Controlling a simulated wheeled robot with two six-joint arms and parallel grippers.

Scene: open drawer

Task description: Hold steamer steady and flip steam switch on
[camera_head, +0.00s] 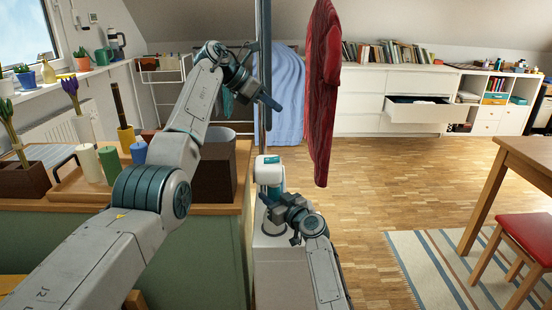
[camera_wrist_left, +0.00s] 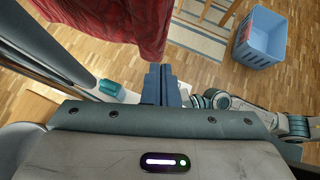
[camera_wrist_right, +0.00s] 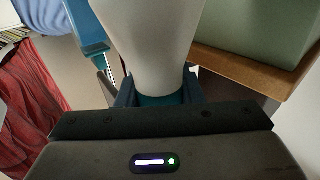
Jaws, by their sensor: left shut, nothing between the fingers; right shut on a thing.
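The steamer (camera_head: 268,172) is white with teal parts and stands upright near the middle of the head view. My right gripper (camera_head: 273,199) is shut on its lower part. In the right wrist view the white tapering steamer body (camera_wrist_right: 152,45) sits between the fingers, with a teal band below. My left gripper (camera_head: 272,103) is shut and empty, above the steamer and apart from it. In the left wrist view its blue fingers (camera_wrist_left: 161,85) are together, and the teal and white steamer top (camera_wrist_left: 112,90) shows to their left. I cannot make out the steam switch.
A red garment (camera_head: 322,95) hangs just right of my left gripper. A dark pole (camera_head: 264,60) rises behind the steamer. A brown box (camera_head: 215,175) stands on the counter to the left. A blue crate (camera_wrist_left: 260,38) is on the floor.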

